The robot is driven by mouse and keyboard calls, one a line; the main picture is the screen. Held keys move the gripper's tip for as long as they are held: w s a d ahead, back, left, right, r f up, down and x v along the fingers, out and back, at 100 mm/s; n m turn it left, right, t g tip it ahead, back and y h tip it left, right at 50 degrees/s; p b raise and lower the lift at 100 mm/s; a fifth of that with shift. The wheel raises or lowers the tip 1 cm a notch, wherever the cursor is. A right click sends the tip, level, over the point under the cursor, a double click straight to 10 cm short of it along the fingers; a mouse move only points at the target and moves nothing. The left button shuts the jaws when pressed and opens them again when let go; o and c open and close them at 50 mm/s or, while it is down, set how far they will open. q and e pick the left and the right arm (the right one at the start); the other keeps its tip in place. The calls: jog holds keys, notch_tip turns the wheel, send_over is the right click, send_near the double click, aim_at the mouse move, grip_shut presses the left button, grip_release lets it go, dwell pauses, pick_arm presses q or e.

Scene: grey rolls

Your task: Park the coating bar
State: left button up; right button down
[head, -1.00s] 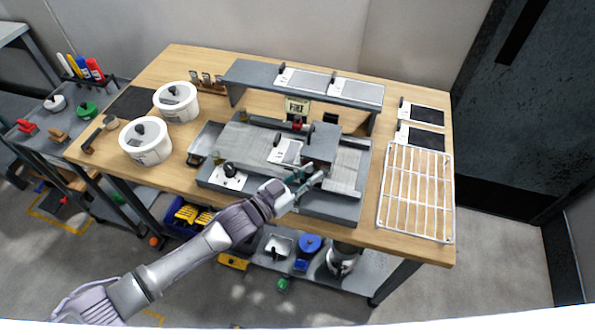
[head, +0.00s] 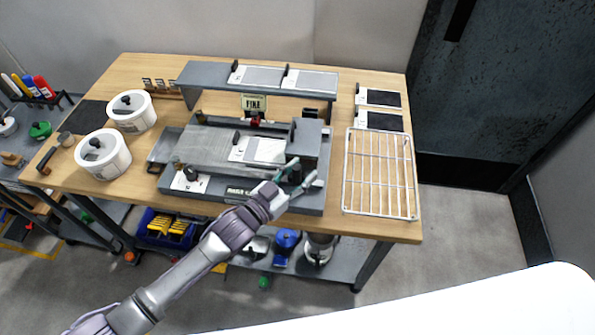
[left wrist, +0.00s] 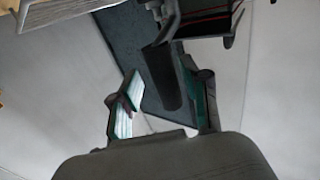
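The grey coating machine (head: 195,145) stands on the wooden table. The coating bar's dark carriage (head: 306,138) stands near the right end of its bed. A white-labelled panel with a light grey sheet (head: 268,150) lies on the bed just left of the carriage. My left gripper (head: 298,179) is at the front right edge of the machine, with fingers apart. In the left wrist view its teal-padded fingers (left wrist: 165,108) stand either side of a dark rounded bar or handle (left wrist: 163,75); I cannot tell whether they touch it. My right gripper is not in view.
A wire rack (head: 380,172) lies right of the machine. Two white lidded pots (head: 104,155) stand at left. A grey raised shelf (head: 210,75) with panels runs behind. Two dark panels (head: 380,121) lie at back right. A tool cart (head: 50,150) stands at far left.

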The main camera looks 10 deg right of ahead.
pick_arm(q)
jog(key=shift+a, duration=0.1)
jog(key=v, duration=1.2)
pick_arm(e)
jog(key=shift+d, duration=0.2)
